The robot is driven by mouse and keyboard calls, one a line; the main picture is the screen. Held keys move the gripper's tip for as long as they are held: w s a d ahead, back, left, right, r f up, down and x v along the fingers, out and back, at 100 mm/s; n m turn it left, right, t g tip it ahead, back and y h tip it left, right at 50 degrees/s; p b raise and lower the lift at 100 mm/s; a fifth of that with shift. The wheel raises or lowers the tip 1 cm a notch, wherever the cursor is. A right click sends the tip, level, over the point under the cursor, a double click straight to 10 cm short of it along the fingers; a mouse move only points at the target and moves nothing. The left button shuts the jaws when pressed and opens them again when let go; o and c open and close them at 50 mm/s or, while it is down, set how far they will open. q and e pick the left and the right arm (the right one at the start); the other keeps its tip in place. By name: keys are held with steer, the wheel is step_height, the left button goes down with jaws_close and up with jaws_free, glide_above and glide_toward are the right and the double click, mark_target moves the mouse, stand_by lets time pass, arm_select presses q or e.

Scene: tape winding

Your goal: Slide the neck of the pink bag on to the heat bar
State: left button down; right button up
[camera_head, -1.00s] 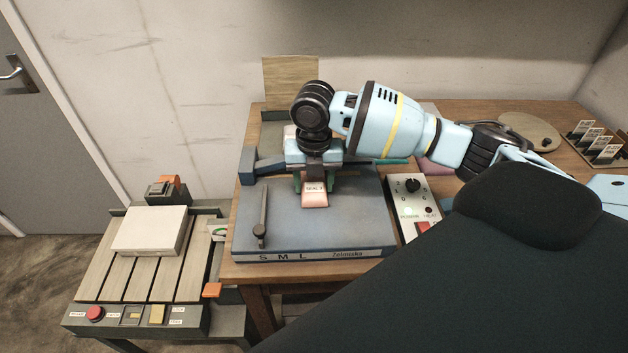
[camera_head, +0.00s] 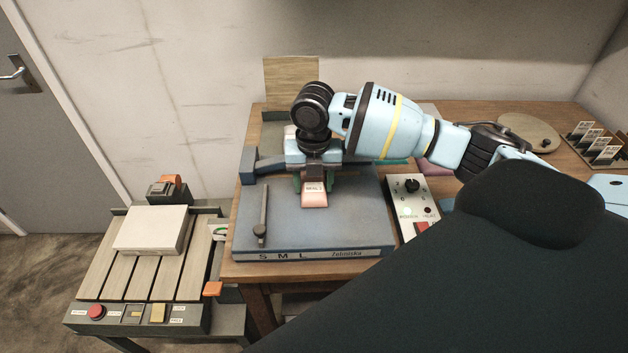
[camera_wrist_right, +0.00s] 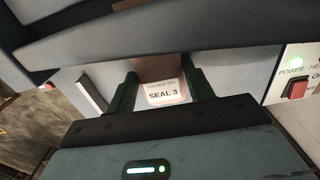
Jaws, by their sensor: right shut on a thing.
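In the right wrist view the bag (camera_wrist_right: 158,70) shows between the fingers (camera_wrist_right: 160,98). The heat bar seems to be the long grey bar (camera_head: 268,164) at the sealer's back; it crosses the top of the wrist view (camera_wrist_right: 215,38). The bag's far end passes out of sight at that bar; whether the neck is on it I cannot tell. My left gripper is not in view.
The sealer bed (camera_head: 350,225) has a dark lever (camera_head: 263,215) at its left. A control box (camera_head: 408,197) with a knob, red switch and lit POWER lamp stands to the right. A slatted stand (camera_head: 125,275) with a white block (camera_head: 152,230) is at lower left.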

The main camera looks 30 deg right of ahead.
mark_target(314, 183)
stand_by(0.8)
steer(key=o, duration=1.1)
step_height(314, 183, up, 8)
steer(key=shift+f, duration=0.1)
stand_by(0.8)
